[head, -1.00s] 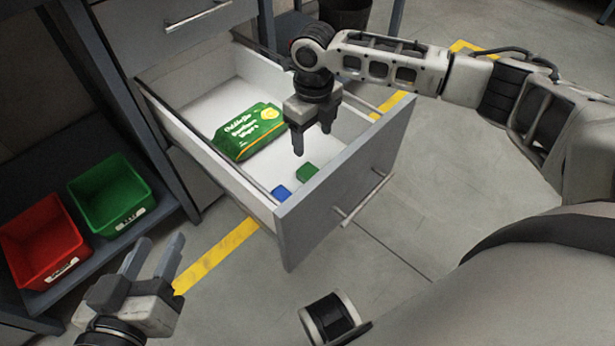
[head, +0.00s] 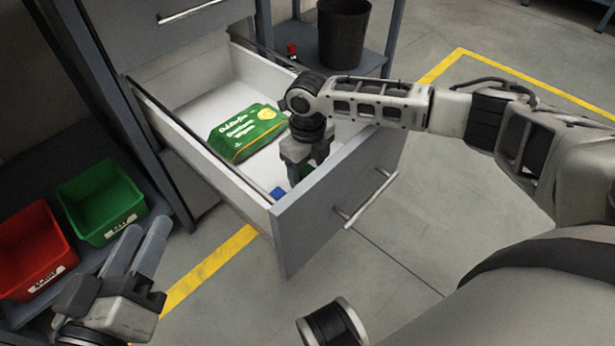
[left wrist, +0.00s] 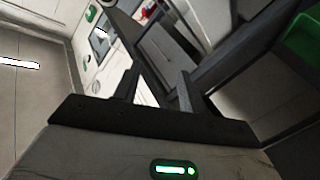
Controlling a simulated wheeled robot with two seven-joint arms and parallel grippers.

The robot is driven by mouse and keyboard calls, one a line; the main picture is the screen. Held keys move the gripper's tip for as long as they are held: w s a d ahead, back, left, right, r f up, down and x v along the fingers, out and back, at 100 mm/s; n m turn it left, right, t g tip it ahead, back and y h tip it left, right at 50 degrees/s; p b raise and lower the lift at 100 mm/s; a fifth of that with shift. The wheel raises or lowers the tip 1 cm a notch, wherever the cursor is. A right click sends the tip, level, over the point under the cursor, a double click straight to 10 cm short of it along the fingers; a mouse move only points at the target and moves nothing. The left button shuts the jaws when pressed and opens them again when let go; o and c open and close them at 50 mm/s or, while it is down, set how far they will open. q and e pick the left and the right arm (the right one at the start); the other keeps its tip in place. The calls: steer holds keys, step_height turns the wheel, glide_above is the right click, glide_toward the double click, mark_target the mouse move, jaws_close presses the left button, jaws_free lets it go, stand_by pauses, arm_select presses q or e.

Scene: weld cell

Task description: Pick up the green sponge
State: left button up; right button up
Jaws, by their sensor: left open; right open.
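The green sponge (head: 306,171) lies on the floor of the open drawer near its front panel. In the head view only a small patch of it shows between the fingers of my right gripper (head: 307,174). This gripper is open and points down into the drawer at the sponge; I cannot tell whether the fingers touch it. My left gripper (head: 147,238) is open and empty, outside the drawer at the lower left. Its fingers also show in the left wrist view (left wrist: 157,92).
The open drawer (head: 335,205) also holds a blue block (head: 277,193) beside the sponge and a green wipes pack (head: 247,133) further back. A red bin (head: 32,250) and a green bin (head: 103,203) stand at left. A dark waste bin (head: 343,35) stands behind.

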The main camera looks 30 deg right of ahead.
steer(key=c, duration=1)
steer(key=shift+r, duration=0.1)
steer(key=shift+c, duration=0.2)
